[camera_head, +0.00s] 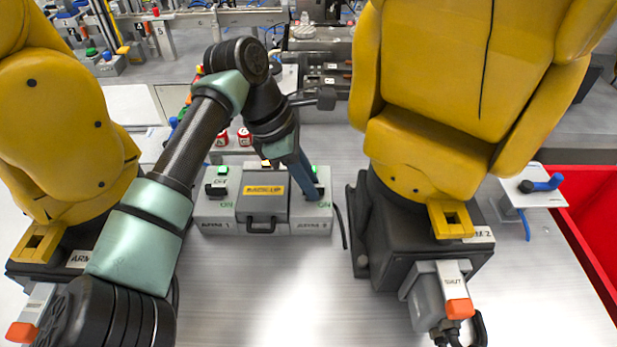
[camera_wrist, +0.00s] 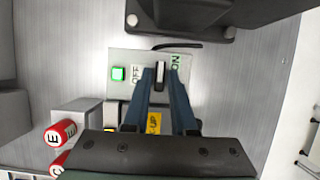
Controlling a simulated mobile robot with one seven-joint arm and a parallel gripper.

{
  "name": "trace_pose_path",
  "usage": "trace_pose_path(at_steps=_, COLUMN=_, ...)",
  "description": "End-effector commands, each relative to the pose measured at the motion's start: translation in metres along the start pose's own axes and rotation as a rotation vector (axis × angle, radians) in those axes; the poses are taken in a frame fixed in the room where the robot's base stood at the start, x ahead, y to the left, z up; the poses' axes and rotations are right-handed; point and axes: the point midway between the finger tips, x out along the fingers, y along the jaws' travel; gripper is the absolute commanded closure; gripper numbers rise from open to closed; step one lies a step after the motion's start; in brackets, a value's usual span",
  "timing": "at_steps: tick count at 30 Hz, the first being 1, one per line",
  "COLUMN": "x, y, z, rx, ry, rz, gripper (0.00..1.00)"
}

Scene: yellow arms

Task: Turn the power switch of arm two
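The arm 2 power switch is a black knob with a white line (camera_wrist: 160,75), on the right panel of a grey control box (camera_head: 311,222). It sits between the OFF and ON markings in the wrist view. My gripper (camera_wrist: 161,72) points down at that panel, with one blue finger on each side of the knob. The fingers look closed on it, with no clear gap. In the head view my gripper (camera_head: 318,195) hides most of the knob. A green lit button (camera_wrist: 119,74) is beside the switch.
The arm 1 panel (camera_head: 216,212) is at the box's left, with a middle cover marked with a yellow label (camera_head: 264,190). Large yellow arms stand left (camera_head: 60,130) and right (camera_head: 460,90) of the box. Red-and-white cylinders (camera_head: 244,137) are behind it. The table in front is clear.

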Motion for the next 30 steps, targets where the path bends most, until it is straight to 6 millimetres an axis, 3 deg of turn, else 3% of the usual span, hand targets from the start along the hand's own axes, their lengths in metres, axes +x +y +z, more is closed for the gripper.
trace_pose_path(at_steps=1, x=-0.0002, y=0.0000, z=-0.0001, rx=0.000, ry=0.000, rz=0.000, gripper=0.86)
trace_pose_path(at_steps=3, x=-0.0003, y=0.0000, z=-0.0001, rx=0.000, ry=0.000, rz=0.000, gripper=0.99)
trace_pose_path(at_steps=4, x=-0.0003, y=0.0000, z=-0.0001, rx=0.000, ry=0.000, rz=0.000, gripper=1.00)
trace_pose_path(at_steps=19, x=-0.0010, y=-0.0007, z=-0.0007, rx=-0.036, ry=0.000, rz=0.014, gripper=1.00)
trace_pose_path(at_steps=30, x=-0.0011, y=-0.0022, z=-0.0010, rx=-0.268, ry=0.000, rz=0.111, gripper=1.00)
